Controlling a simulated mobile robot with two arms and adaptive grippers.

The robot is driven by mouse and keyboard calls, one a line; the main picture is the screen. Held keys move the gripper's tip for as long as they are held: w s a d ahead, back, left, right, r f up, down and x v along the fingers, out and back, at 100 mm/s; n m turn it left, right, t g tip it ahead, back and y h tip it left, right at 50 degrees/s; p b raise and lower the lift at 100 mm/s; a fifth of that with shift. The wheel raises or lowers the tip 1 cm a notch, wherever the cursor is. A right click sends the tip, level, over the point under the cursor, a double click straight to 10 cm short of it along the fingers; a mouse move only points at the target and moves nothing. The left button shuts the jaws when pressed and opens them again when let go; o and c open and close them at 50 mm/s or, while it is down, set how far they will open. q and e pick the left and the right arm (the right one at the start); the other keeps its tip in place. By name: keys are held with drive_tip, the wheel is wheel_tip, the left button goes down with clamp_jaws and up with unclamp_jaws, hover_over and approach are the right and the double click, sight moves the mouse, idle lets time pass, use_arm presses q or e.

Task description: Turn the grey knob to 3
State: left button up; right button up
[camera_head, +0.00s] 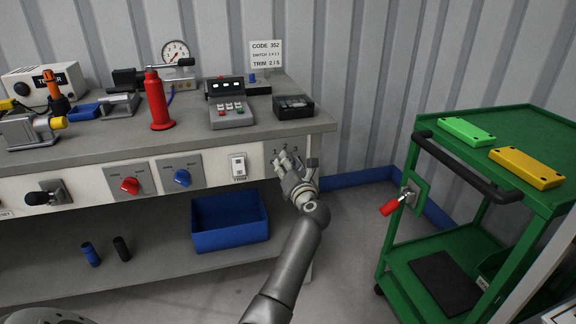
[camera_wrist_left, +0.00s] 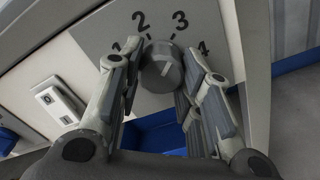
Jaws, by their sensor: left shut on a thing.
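The grey knob (camera_wrist_left: 162,68) sits on a pale plate with the numbers 1 to 4 around it in the left wrist view. A short pale mark shows on its face, roughly toward the upper side; I cannot tell exactly which number it meets. My left gripper (camera_wrist_left: 160,85) is shut on the knob, with a finger on each side of it. In the head view my left gripper (camera_head: 292,170) is at the right end of the bench front and hides the knob. The number plate (camera_head: 284,150) shows just above it. My right gripper is not in view.
Left of the plate are a TRIM switch (camera_head: 238,167), a blue knob (camera_head: 182,178) and a red knob (camera_head: 130,185). A blue bin (camera_head: 230,222) sits on the shelf below. A green cart (camera_head: 410,250) stands right, with open floor between.

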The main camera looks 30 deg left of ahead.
use_arm(q)
drive_tip(key=o, duration=1)
drive_tip(key=shift+f, duration=0.1)
drive_tip(key=v, duration=0.7)
drive_tip(key=shift+s+d, duration=0.2)
